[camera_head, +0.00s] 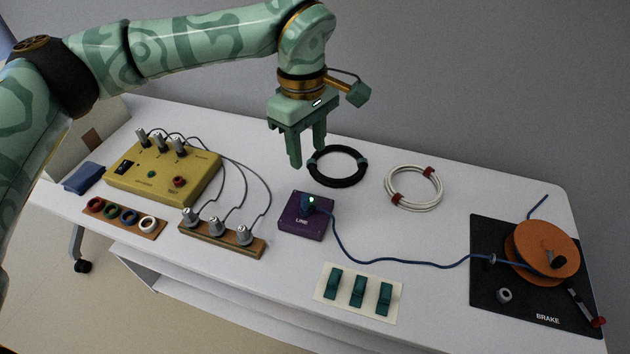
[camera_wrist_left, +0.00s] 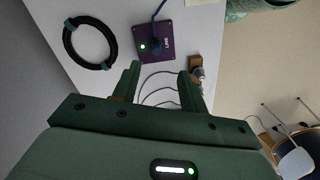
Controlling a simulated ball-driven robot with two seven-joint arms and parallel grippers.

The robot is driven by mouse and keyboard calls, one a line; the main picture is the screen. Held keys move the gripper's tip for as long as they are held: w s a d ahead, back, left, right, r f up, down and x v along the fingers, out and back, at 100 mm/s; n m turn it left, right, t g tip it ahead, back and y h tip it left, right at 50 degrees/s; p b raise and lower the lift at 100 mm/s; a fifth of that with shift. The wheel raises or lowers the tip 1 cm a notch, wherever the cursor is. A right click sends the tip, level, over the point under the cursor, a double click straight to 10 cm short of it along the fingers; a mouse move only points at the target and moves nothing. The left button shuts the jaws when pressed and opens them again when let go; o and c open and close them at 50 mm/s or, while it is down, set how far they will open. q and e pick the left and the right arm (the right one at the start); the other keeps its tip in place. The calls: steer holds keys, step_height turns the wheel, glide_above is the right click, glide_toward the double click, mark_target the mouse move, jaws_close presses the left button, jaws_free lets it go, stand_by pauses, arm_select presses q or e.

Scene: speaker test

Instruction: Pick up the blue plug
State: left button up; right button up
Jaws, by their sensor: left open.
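The blue plug (camera_head: 308,205) stands upright in the top of a purple box (camera_head: 293,222) marked LINE, near the middle of the table. Its blue cable (camera_head: 400,264) runs right across the table to an orange reel (camera_head: 558,250). In the left wrist view the plug (camera_wrist_left: 155,44) and purple box (camera_wrist_left: 168,30) show at the top, beyond the fingertips. My left gripper (camera_head: 307,158) is open and empty, pointing down above and behind the box, apart from the plug. It also shows in the left wrist view (camera_wrist_left: 160,72). My right gripper is not in view.
A yellow box (camera_head: 150,188) and a wooden strip (camera_head: 205,243) with grey plugs and cables stand left of the purple box. A black cable coil (camera_head: 337,182) and a white coil (camera_head: 415,203) lie behind. A panel with green switches (camera_head: 345,307) lies in front.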

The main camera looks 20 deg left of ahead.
arm_select(q)
steer(key=b, duration=0.3)
glide_above(306, 197)
steer(key=shift+y, duration=0.3)
step_height(306, 197, down, 6)
steer(key=shift+a+f, duration=0.15)
steer(key=shift+f, duration=0.1)
step_height(306, 197, down, 3)
steer(key=shift+f, duration=0.1)
steer(key=shift+f+b, duration=0.45)
step_height(306, 197, down, 5)
steer(key=b, duration=0.2)
steer(key=shift+w+f+b, duration=0.1)
steer(key=shift+b, duration=0.2)
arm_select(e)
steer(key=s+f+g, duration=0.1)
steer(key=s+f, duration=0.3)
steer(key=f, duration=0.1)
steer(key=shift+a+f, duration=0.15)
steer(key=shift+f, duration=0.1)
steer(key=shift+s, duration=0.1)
arm_select(q)
jaws_close()
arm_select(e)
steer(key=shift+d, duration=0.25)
